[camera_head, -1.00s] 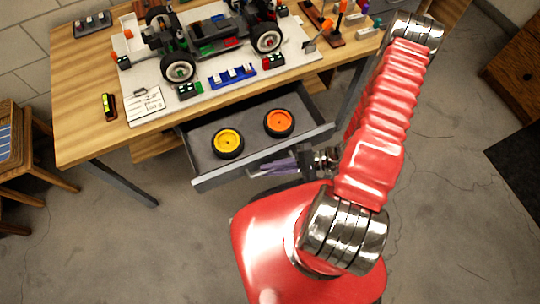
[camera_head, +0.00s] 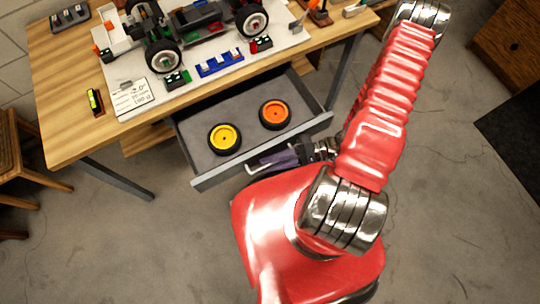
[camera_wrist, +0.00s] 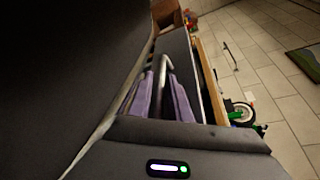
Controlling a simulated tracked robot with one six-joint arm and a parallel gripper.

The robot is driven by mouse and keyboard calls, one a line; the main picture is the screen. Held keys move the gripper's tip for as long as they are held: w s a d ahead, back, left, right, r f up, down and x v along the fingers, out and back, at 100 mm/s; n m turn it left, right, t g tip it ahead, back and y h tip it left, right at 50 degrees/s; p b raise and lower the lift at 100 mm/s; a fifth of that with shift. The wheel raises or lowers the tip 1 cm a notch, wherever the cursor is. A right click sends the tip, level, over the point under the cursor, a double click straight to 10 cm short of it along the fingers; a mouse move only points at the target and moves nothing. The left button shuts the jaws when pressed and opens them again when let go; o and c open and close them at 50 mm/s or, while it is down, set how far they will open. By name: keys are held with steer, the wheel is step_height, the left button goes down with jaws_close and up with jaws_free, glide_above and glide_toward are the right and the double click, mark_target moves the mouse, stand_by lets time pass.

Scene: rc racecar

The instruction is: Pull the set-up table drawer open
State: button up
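The set-up table (camera_head: 70,125) has its grey drawer (camera_head: 185,150) pulled well out under the front edge, with the inside showing in the head view. A yellow wheel (camera_head: 224,138) and an orange wheel (camera_head: 275,114) lie in the drawer. The pale metal handle (camera_head: 255,165) is on the drawer front, and it also shows in the wrist view (camera_wrist: 166,62). My gripper (camera_head: 284,158) is at this handle. In the wrist view its purple fingers (camera_wrist: 162,90) lie on both sides of the handle bar and look shut on it; the exact contact is partly hidden.
A partly built racecar (camera_head: 205,30) and several small parts stand on the white mat on the tabletop. A wooden stool (camera_head: 15,165) is at the left and a wooden cabinet (camera_head: 510,45) at the upper right. The concrete floor at lower left is clear.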

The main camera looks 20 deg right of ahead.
steer(key=shift+d, duration=0.15)
steer(key=shift+d+r, duration=0.2)
steer(key=shift+d, duration=0.25)
steer(key=v, duration=1.2)
steer(key=shift+s+d, duration=0.2)
steer(key=shift+d, duration=0.15)
steer(key=shift+f, duration=0.1)
